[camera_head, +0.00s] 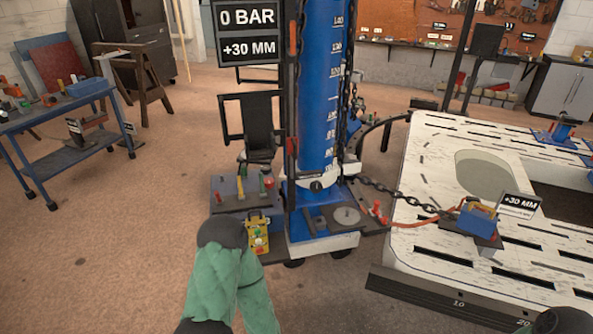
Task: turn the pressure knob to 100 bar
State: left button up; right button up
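A black display (247,32) at the top reads 0 BAR and +30 MM. Below it a control console (230,204) beside the blue column carries small knobs or levers, including a red one and a green one. Which of these is the pressure knob I cannot tell.
A blue column (318,95) with a scale and chains stands in the middle. A white slotted bench (430,210) fills the right, with a +30 MM sign (518,204). A blue work table (60,112) stands at the left. The floor between table and column is mostly clear.

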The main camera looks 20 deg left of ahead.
aim_at(266, 169)
jog(key=i+j+u, duration=0.3)
jog(key=j+u, duration=0.2)
jog(key=i+j+u, duration=0.25)
jog(key=i+u, duration=0.25)
jog(key=i+j+u, duration=0.25)
jog(key=u, duration=0.15)
jog(key=i+j+u, duration=0.2)
jog(key=u, duration=0.25)
jog(key=i+j+u, duration=0.1)
jog(key=i+u, duration=0.5)
jog(key=u, duration=0.2)
jog(key=i+z, duration=0.25)
jog(key=i, duration=0.25)
jog(key=i+j+z, duration=0.25)
jog(key=i, duration=0.25)
jog(key=i+j+z, duration=0.1)
jog(key=i+z, duration=0.15)
jog(key=i, duration=0.25)
